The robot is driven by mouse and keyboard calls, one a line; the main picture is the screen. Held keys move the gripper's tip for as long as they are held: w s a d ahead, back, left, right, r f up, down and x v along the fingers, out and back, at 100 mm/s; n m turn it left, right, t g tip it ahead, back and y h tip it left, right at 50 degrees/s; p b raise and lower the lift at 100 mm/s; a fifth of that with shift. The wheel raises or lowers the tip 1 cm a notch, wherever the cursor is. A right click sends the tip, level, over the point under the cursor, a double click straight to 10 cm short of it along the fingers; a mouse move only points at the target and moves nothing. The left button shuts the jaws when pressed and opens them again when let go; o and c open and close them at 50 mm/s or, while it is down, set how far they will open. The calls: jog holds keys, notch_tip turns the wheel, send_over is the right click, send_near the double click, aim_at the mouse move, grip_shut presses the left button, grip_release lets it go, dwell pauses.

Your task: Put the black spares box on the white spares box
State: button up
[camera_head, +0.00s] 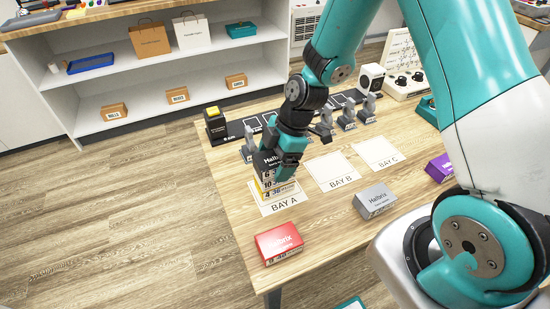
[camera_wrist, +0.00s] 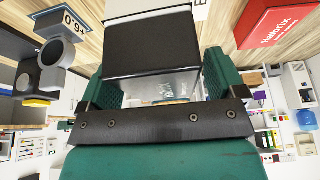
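The black spares box (camera_head: 267,160), with white lettering, is at the top of a stack in BAY A. In the wrist view the black box (camera_wrist: 150,62) fills the space between the fingers. My gripper (camera_head: 275,163) is shut on it, with one finger on each side. Directly below it are pale box faces with numbers, apparently the white spares box (camera_wrist: 150,8), whose pale surface shows beyond the black box in the wrist view. Any gap between the two is too small to tell. A yellowish box (camera_head: 262,187) shows lower in the stack. My gripper hides part of the stack's right side.
A red box (camera_head: 279,243) lies at the table's front left, a grey box (camera_head: 375,200) near BAY B, a purple box (camera_head: 440,167) at right. The BAY B mat (camera_head: 333,170) and BAY C mat (camera_head: 377,152) are bare. Grey fixtures (camera_head: 348,115) stand behind.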

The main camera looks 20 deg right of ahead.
jog(key=shift+r, duration=0.2)
jog(key=v, duration=1.1)
jog(key=s+a+r+m, duration=0.4)
jog(key=s+r+m, duration=0.1)
jog(key=s, duration=0.4)
jog(key=s+a+r+m, duration=0.4)
jog(key=s+r+m, duration=0.2)
jog(key=s, duration=0.3)
jog(key=shift+s+a+r, duration=0.3)
jog(key=shift+r, duration=0.1)
